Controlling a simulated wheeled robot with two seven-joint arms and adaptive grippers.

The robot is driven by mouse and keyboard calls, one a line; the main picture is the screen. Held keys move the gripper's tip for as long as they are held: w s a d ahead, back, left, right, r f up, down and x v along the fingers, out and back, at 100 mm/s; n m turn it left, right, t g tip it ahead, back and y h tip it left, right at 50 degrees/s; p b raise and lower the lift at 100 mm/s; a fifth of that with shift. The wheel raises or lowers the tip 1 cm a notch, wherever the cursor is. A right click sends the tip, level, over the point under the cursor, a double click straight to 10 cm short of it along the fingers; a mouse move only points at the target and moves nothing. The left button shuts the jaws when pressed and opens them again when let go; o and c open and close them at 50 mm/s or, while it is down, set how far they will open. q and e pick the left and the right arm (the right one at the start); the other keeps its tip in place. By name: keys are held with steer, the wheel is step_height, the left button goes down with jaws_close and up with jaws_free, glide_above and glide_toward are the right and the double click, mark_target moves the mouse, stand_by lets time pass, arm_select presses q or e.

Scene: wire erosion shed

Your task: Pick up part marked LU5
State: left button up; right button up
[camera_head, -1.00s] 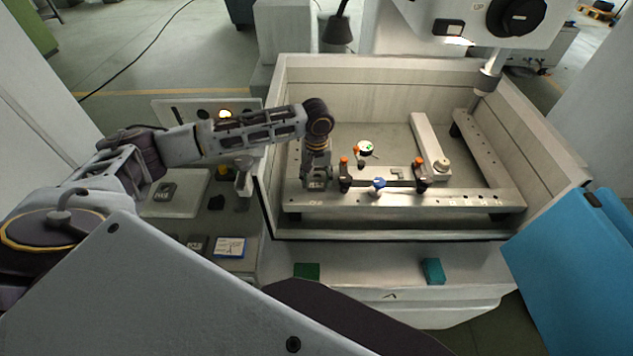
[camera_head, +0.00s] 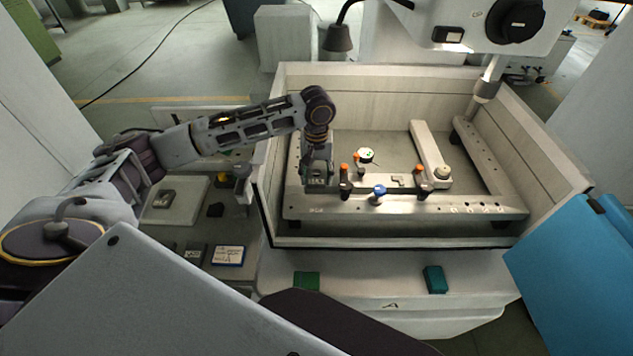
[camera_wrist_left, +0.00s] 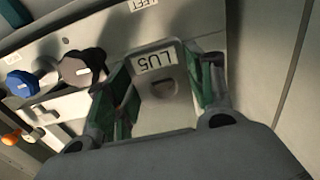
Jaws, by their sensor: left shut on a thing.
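The part marked LU5 (camera_wrist_left: 165,90) is a pale grey piece with a white label on its upper face, in the left wrist view. My left gripper (camera_wrist_left: 162,80) is shut on it, with a green-padded finger on each side. In the head view my left gripper (camera_head: 318,182) points down over the left end of the front rail (camera_head: 440,205) inside the tank. There the part is mostly hidden by the fingers. I cannot tell whether the part touches the rail. My right gripper is not in view.
Orange-topped clamps (camera_head: 345,183) and a blue knob (camera_head: 379,191) stand on the rail just right of my left gripper. Tank walls (camera_head: 540,150) surround the rails. A teal block (camera_head: 435,279) and a green block (camera_head: 306,281) sit on the front ledge.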

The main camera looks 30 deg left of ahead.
arm_select(q)
steer(key=shift+r+b, duration=0.3)
steer(key=shift+r, duration=2.25)
